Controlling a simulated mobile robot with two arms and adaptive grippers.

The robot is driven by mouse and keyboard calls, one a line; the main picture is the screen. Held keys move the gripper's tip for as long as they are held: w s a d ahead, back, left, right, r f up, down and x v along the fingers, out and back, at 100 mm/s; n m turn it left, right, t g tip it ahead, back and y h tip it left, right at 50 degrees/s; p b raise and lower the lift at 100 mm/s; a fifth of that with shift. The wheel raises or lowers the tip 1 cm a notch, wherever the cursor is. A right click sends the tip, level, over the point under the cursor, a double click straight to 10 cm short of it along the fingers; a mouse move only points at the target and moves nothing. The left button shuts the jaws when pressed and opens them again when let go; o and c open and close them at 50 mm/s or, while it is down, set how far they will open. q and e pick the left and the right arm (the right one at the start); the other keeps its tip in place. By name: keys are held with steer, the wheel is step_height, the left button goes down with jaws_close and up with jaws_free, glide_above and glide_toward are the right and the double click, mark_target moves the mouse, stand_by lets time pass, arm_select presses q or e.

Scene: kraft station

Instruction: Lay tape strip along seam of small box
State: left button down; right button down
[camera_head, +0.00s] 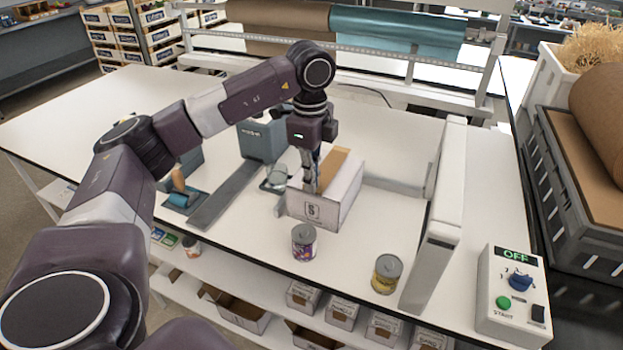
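The small box (315,207) is white with a printed mark on its front. It stands on the white table near the middle. A brown strip (334,166) shows along its top; I cannot tell whether it is tape or bare cardboard. My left gripper (310,188) points down at the box's top, at the near left end of the brown strip. Its fingers look close together and hide part of the top. I cannot tell if they touch the box or hold anything. My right gripper is not in view.
Two cans (304,243) and (386,274) stand at the table's front edge. A blue-grey dispenser (262,140) and a blue tool with a wooden handle (181,195) are left. A white rail (440,215) and a control box (512,298) are right. The left tabletop is mostly clear.

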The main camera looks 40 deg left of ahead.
arm_select(q)
steer(key=shift+f, duration=0.15)
steer(key=c, duration=2.6)
jaws_free()
steer(key=shift+c, duration=0.2)
steer(key=o, duration=0.6)
steer(key=shift+c, duration=0.2)
steer(key=shift+r+p, duration=1.7)
steer(key=shift+r, duration=0.55)
